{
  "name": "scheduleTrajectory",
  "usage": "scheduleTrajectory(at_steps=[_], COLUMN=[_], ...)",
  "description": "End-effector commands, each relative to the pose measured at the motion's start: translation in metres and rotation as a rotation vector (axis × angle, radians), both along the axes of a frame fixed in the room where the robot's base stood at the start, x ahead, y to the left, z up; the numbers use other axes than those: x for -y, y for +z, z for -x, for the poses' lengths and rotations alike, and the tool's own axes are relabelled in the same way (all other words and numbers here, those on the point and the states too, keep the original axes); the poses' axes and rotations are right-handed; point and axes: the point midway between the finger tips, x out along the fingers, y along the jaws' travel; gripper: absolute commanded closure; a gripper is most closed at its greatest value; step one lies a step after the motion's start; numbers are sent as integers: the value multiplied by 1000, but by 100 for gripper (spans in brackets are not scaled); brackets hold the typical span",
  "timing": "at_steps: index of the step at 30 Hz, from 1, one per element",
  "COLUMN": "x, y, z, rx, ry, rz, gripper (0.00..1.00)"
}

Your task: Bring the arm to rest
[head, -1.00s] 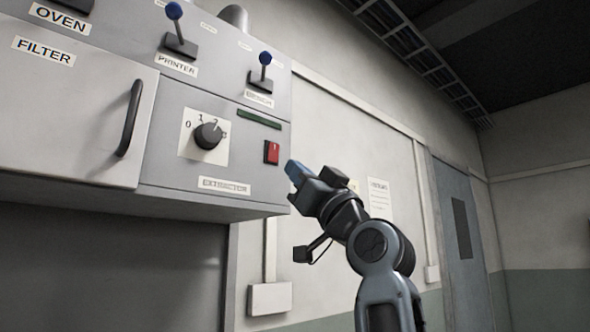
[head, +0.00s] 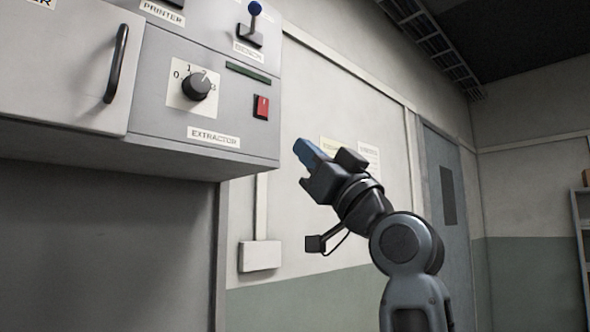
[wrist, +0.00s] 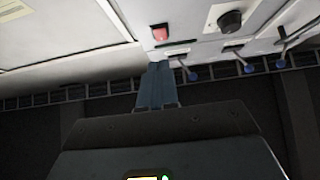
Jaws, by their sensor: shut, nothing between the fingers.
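My gripper (head: 303,152) is raised in the middle of the head view, just right of the grey control cabinet's lower right corner. Its blue fingers are shut together and hold nothing. A gap shows between the fingertips and the cabinet in the head view. In the wrist view the shut fingers (wrist: 157,85) point up toward the cabinet's red switch (wrist: 160,33). My arm is bent at the elbow and is not folded in.
The grey cabinet (head: 150,110) carries a rotary knob (head: 196,87), a red rocker switch (head: 261,107), a blue-tipped lever (head: 252,25) and a door handle (head: 116,63). A wall box (head: 260,256) sits below. A door (head: 445,215) and shelf (head: 582,240) are at right.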

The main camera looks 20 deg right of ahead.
Motion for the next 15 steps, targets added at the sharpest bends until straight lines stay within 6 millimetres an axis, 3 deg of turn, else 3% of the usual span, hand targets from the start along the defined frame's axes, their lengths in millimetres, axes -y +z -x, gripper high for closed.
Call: scheduleTrajectory(at_steps=[8,11,15], x=[0,1,5], y=[-6,-30,-93], z=[-2,-6,-11], rx=[-8,-38,-113], ry=[-3,-14,-46], rz=[-2,-9,-27], gripper=[100,100,100])
